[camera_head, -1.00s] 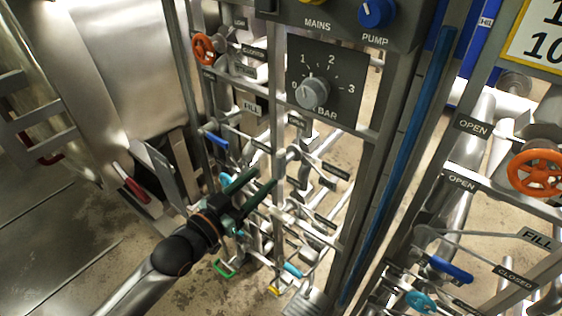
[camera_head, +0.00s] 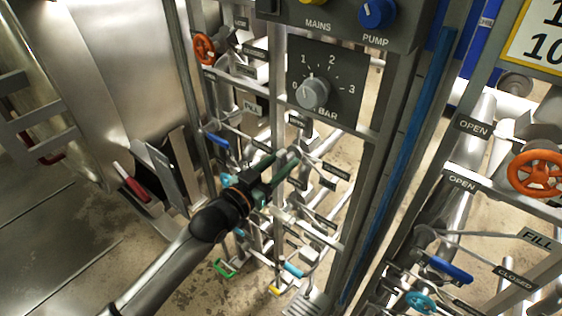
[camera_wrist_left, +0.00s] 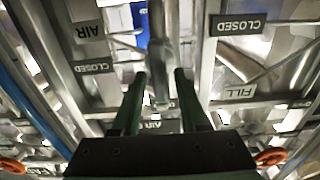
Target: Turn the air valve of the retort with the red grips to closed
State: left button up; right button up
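The retort with the red grips stands at the left in the head view; one red grip (camera_head: 130,184) shows low beside its door. My left gripper (camera_head: 283,158) is at the pipe and valve frame right of that door, with its two green fingers among the pipes. In the left wrist view the fingers (camera_wrist_left: 160,77) are open, with a grey metal piece (camera_wrist_left: 160,98) in the gap between them. I cannot tell if they touch it. Which lever is the air valve is unclear in the head view. My right gripper is not in view.
The control panel (camera_head: 345,60) with a pressure knob hangs above my gripper. Blue, green, teal and yellow valve handles sit close around it. An orange handwheel (camera_head: 204,48) is above left; another frame with an orange wheel (camera_head: 538,172) is at right. The floor is bare at lower left.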

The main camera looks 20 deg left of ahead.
pick_arm(q)
grip_shut()
dwell(0.5)
jog(key=shift+m+p, duration=0.4)
jog(key=shift+m, duration=0.1)
jog(key=shift+d+r+m+p, duration=0.1)
jog(key=shift+m+p, duration=0.55)
jog(key=shift+m, duration=0.45)
jog(key=m+p, duration=0.2)
jog(key=m, duration=0.2)
jog(key=shift+s+d, duration=0.1)
jog(key=shift+d, duration=0.05)
jog(key=m, duration=0.5)
jog(key=shift+d+f+p, duration=0.1)
jog(key=shift+f+p, duration=0.2)
jog(key=shift+p, duration=0.1)
jog(key=m, duration=0.5)
jog(key=shift+f+m, duration=0.2)
jog(key=shift+m, duration=0.1)
